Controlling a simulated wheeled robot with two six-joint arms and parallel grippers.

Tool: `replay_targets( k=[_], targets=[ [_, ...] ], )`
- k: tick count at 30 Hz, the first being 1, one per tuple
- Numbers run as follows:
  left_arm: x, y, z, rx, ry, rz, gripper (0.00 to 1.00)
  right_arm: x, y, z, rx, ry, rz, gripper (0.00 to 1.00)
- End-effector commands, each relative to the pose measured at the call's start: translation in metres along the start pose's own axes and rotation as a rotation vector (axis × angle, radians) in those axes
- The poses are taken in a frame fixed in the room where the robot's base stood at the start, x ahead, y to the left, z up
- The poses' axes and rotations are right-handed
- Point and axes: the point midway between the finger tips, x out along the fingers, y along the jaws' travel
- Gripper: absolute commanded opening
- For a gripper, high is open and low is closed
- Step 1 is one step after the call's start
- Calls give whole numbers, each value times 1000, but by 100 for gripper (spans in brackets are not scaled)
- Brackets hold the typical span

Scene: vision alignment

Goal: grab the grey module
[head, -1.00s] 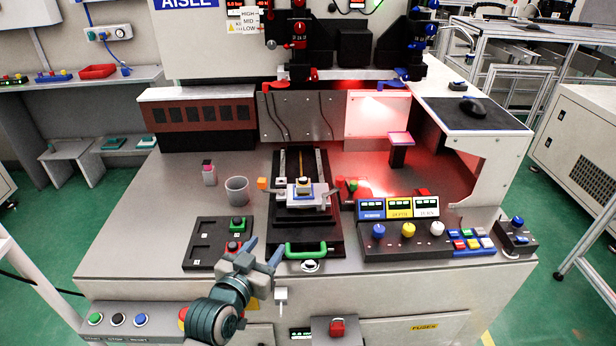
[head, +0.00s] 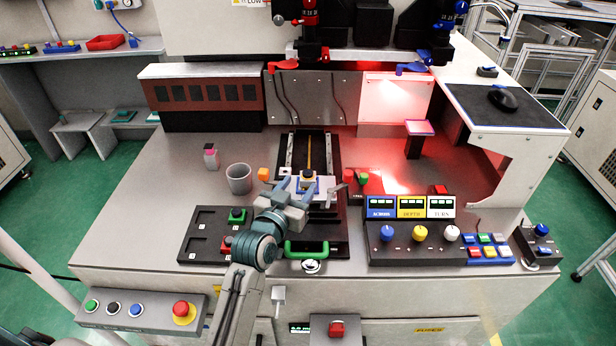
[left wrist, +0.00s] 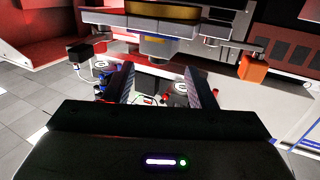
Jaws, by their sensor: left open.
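A small block with a dark top, pale yellow and blue parts (head: 307,176) sits on the grey stage (head: 325,187) at the middle of the machine bed. I cannot tell for sure whether it is the grey module, as my fingers partly cover it. My left gripper (head: 298,190) is open, its fingers pointing away from me at the near side of the stage. In the left wrist view the two fingers (left wrist: 160,88) are apart with nothing clearly held between them. Grey stage parts (left wrist: 152,27) with a yellow face lie beyond the fingertips. My right gripper is not in view.
A black tray (head: 207,225) with a green and a red module stands left of the stage. A green handle (head: 306,248) lies in front, a knob panel (head: 415,240) to the right.

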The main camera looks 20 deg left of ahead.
Motion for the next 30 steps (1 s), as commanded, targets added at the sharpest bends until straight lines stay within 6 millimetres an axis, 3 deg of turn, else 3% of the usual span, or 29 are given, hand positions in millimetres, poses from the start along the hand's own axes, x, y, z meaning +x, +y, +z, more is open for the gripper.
replay_targets(
  k=[6, 15, 16, 23, 30],
  targets=[
    [32, 1, -4, 1, 1, 1, 51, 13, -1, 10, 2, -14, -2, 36],
    [38, 1, -4, 1, 1, 1, 51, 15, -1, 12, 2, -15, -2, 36],
    [38, 1, -4, 1, 1, 1, 49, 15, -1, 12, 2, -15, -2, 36],
    [38, 1, -3, 1, 1, 1, 4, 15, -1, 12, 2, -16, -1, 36],
    [38, 1, -4, 1, 1, 1, 2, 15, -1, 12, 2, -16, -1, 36]
  ],
)
